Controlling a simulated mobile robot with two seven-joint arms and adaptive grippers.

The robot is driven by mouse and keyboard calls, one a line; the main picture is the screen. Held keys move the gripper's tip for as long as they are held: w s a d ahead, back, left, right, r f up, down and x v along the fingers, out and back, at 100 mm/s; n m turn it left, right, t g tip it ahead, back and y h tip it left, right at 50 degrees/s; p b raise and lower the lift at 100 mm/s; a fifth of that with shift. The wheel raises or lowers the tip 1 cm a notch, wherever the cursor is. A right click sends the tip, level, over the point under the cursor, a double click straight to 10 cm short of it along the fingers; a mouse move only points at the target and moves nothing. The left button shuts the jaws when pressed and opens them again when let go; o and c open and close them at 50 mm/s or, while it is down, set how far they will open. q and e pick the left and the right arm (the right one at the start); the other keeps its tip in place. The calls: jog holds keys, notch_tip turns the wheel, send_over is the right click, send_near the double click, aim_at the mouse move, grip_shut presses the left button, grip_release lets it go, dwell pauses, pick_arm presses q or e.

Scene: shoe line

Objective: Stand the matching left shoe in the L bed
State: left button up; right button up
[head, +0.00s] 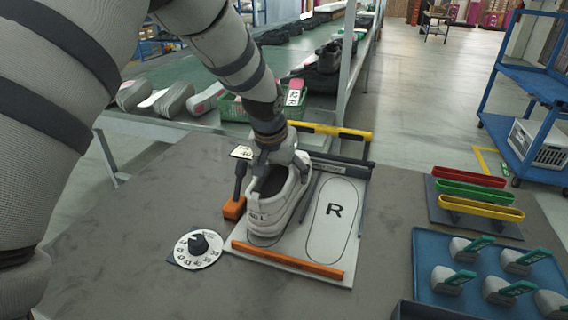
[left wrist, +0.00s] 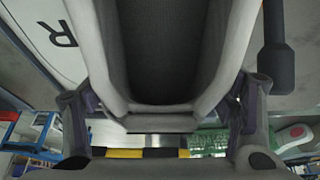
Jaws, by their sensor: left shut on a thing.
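A pale grey-white shoe (head: 272,207) stands upright at the left bed of the white fixture board (head: 291,247), with a letter L showing at its lower end. It covers most of that bed, so I cannot tell whether its sole touches the board. My left gripper (head: 277,158) reaches down from above and is shut on the far end of the shoe. In the left wrist view the shoe's dark opening (left wrist: 165,50) fills the middle, with a gripper finger on each side. The R bed (head: 334,212) beside it is empty. My right gripper is not in view.
An orange bar (head: 287,260) edges the board's near side, and a yellow-black bar (head: 330,131) stands behind. A dial (head: 198,248) and an orange-based lever (head: 235,207) are at left. A blue tray (head: 425,270) of several grey pieces and coloured strips (head: 474,192) lie at right.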

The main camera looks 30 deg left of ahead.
pick_arm(q)
jog(key=shift+f, duration=0.4)
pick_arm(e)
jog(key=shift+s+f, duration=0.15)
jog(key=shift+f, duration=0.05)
pick_arm(q)
jog(key=o, duration=1.7)
jog(key=shift+c, duration=0.2)
notch_tip(320, 180, up, 5)
jog(key=shift+r+p, duration=0.2)
jog(key=shift+p, duration=0.6)
jog(key=shift+r+p, duration=0.55)
jog(key=shift+r, duration=1.85)
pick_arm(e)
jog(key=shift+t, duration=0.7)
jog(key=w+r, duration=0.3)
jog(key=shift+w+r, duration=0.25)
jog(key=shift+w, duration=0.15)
